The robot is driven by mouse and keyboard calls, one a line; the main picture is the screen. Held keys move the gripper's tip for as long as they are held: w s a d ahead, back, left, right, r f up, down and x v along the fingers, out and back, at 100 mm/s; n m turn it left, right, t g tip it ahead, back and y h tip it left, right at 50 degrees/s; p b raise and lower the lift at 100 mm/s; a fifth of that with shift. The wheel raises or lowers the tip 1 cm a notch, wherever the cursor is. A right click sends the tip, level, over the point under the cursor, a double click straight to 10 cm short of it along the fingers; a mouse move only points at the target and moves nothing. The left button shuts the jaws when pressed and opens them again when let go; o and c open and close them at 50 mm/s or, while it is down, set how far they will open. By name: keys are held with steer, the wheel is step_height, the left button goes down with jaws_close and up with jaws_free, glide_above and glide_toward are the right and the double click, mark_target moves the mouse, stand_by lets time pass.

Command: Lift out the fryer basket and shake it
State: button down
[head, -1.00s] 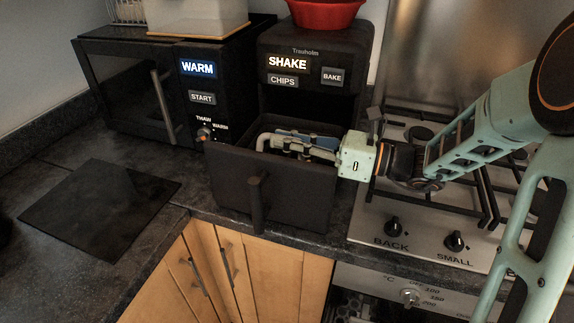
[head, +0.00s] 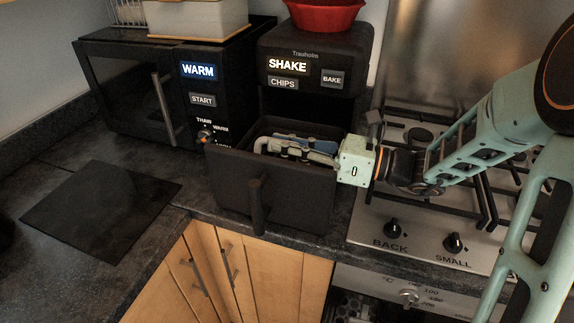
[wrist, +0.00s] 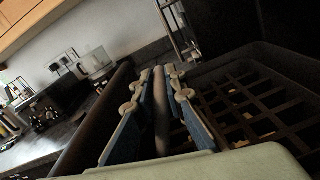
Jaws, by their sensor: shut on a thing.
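The black fryer drawer with its basket (head: 230,185) stands pulled out below the air fryer (head: 312,62), its handle (head: 257,205) upright on the front. In the wrist view the basket's slotted floor (wrist: 255,105) shows at right, with pale pieces below the slots. My gripper (head: 275,143) reaches in from the right, low over the open top. In the wrist view its blue-padded fingers (wrist: 160,82) are shut on a thin dark bar (wrist: 161,120), which looks like part of the basket. How the bar joins the basket is hidden.
A microwave (head: 125,90) stands to the left and a gas hob (head: 420,205) to the right. A red bowl (head: 325,14) sits on the fryer. A dark flat mat (head: 100,210) lies on the left counter, with free room around it.

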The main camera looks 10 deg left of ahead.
steer(key=shift+s+r, duration=0.2)
steer(key=shift+s, duration=0.1)
step_height(320, 180, up, 16)
steer(key=p, duration=1.6)
steer(key=shift+r, duration=0.25)
